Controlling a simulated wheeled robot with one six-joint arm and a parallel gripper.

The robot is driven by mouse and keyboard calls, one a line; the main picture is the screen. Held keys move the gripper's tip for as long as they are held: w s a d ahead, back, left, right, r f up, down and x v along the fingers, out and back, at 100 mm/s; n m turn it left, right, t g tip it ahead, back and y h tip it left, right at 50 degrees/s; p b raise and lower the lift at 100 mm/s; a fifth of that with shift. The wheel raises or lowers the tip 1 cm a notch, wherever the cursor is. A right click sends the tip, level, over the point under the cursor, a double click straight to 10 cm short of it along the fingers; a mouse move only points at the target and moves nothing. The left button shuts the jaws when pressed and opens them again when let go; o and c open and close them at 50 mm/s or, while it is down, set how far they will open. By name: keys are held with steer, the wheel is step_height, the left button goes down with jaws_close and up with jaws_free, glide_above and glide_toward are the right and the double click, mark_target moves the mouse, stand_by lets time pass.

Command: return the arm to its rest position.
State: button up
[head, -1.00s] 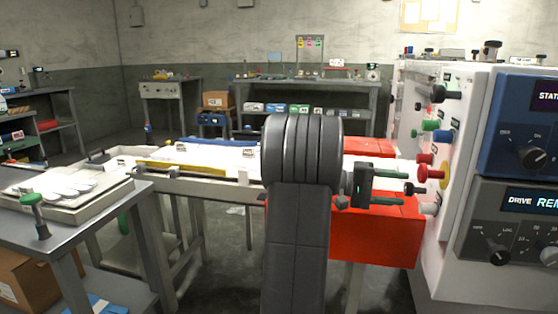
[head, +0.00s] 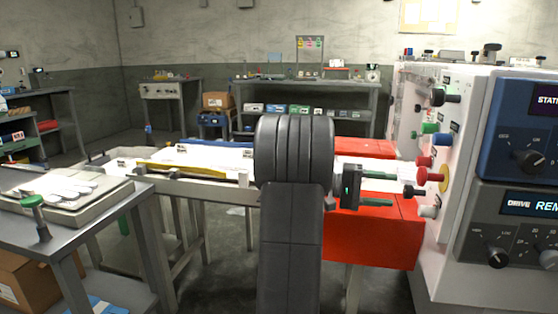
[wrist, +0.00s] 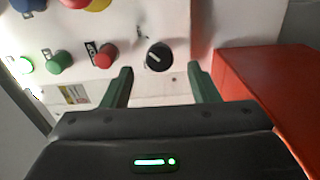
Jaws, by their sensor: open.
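My gripper (head: 380,190) is in front of the side of the white control cabinet (head: 466,140) in the head view. In the wrist view my gripper (wrist: 160,88) has its two green fingers spread apart with nothing between them. A black rotary knob (wrist: 159,57) on the white panel shows beyond the gap between the fingers. The fingers look apart from the knob, though the exact distance is hard to tell. My arm stands upright in the middle of the head view and hides part of the bench behind it.
A red box (head: 375,235) stands close beside the gripper, also at right in the wrist view (wrist: 265,85). Red and yellow knobs (head: 432,174) stick out of the cabinet. A grey table (head: 70,228) with a tray of white gloves (head: 62,188) is at left.

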mark_target(405, 190)
steer(key=x, duration=0.6)
steer(key=shift+d+r, duration=0.1)
steer(key=shift+r, duration=0.1)
steer(key=shift+w+n+p, duration=0.1)
steer(key=shift+n+p, duration=0.7)
steer(key=n+p, duration=0.2)
steer(key=p, duration=0.1)
steer(key=n+p, duration=0.5)
steer(key=p, duration=0.2)
steer(key=shift+n, duration=0.3)
steer(key=n+p, duration=0.5)
steer(key=p, duration=0.1)
steer(key=n+p, duration=0.2)
steer(key=p, duration=0.1)
steer(key=shift+n, duration=0.4)
steer(key=shift+f+n+p, duration=0.15)
steer(key=shift+n+p, duration=0.2)
steer(key=shift+n, duration=0.05)
steer(key=shift+a, duration=0.2)
